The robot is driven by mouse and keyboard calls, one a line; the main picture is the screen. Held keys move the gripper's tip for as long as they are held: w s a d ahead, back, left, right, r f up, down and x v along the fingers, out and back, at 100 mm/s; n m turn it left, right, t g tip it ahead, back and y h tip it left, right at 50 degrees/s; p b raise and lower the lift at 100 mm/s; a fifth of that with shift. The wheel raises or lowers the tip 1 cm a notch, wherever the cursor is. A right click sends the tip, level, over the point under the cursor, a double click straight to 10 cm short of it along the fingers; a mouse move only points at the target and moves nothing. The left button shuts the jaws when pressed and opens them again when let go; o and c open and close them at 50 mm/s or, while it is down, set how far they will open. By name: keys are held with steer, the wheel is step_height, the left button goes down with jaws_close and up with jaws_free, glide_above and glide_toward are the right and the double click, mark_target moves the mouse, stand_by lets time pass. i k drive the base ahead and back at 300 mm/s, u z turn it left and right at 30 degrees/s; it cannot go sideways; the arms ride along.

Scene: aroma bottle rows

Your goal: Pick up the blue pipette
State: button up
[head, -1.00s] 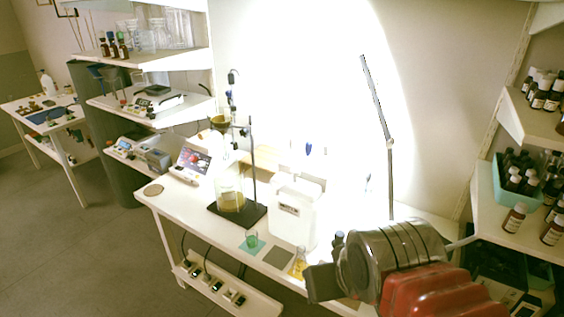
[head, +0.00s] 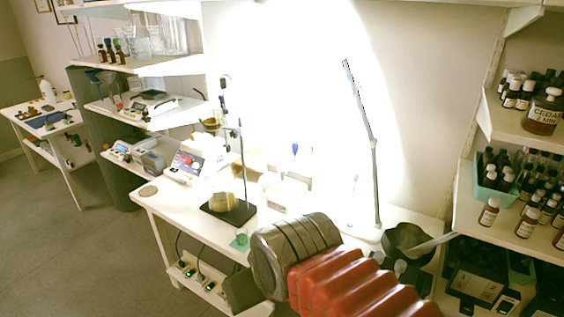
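A small blue bulb-shaped top (head: 295,149), which looks like the blue pipette, shows upright near the back of the lit white bench (head: 160,206). It appears just above a white container (head: 285,190); I cannot tell whether it stands in it or behind it. The pipette's lower part is lost in the glare. My red and grey arm crosses the lower middle of the head view, nearer to me than the pipette. The fingers of my gripper do not show, and my arm hides the front right of the bench.
A black-based stand (head: 228,213) with a pale-yellow flask is left of the container. A tall lamp arm (head: 367,110) rises to its right. A dark bowl (head: 405,242) is at the bench's right. Shelves of bottles (head: 489,211) stand far right. Floor at left is clear.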

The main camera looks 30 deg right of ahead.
mark_target(295, 146)
steer(key=z, duration=0.05)
steer(key=i, duration=0.95)
steer(key=u, duration=0.05)
